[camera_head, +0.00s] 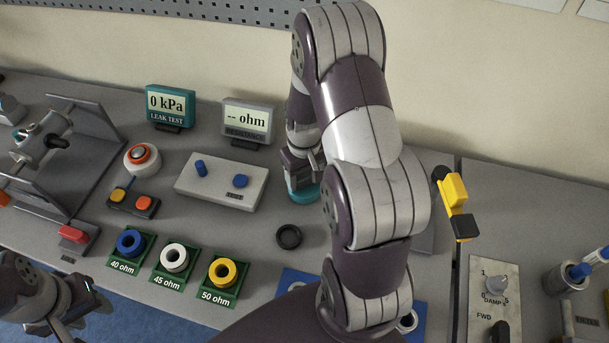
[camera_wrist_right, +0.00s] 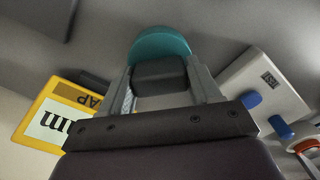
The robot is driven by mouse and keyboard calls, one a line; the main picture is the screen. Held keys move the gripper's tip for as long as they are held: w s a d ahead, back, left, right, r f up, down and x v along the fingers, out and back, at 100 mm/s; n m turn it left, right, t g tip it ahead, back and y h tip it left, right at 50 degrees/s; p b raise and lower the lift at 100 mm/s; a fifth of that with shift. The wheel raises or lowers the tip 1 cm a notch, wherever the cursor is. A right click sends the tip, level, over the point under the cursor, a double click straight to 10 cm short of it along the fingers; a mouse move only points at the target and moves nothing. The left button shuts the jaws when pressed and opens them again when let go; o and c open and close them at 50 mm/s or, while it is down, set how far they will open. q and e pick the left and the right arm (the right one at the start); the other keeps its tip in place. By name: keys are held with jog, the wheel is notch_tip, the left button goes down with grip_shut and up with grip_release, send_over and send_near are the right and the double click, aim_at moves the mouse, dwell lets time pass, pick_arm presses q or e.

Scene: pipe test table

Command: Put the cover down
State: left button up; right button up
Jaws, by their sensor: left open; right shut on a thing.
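The teal round cover (camera_head: 303,194) is at the tips of my right gripper (camera_head: 302,167), just right of the white box with blue knobs. In the right wrist view the cover (camera_wrist_right: 160,45) shows beyond a dark block between the two fingers, and the gripper is shut on it. The cover is at or very near the table top; I cannot tell whether it touches. My right arm hides part of the table around it. My left gripper (camera_head: 78,312) is open and empty at the lower left, near the table's front edge.
A white box (camera_head: 222,182) with blue knobs is left of the cover. Behind stand the leak display (camera_head: 170,104) and ohm display (camera_head: 249,119). A dark ring (camera_head: 288,237) lies in front. Blue, white and yellow rings (camera_head: 222,271) sit on green bases. A yellow-black tool (camera_head: 456,202) is right.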

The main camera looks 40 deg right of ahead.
aim_at(304, 174)
jog(key=shift+w+f, duration=0.2)
jog(key=shift+f, duration=0.35)
jog(key=shift+s+f, duration=0.1)
jog(key=shift+s, duration=0.05)
jog(key=o, duration=1.2)
notch_tip(304, 174, up, 12)
jog(key=shift+f+b, duration=0.1)
jog(key=shift+b, duration=0.2)
jog(key=shift+n+t, duration=0.7)
jog(key=s+a, duration=0.2)
jog(key=a, duration=0.2)
jog(key=s+a, duration=0.2)
jog(key=a, duration=0.2)
jog(key=s+a, duration=0.3)
jog(key=a, duration=0.1)
jog(key=shift+a+f, duration=0.3)
jog(key=shift+f, duration=0.05)
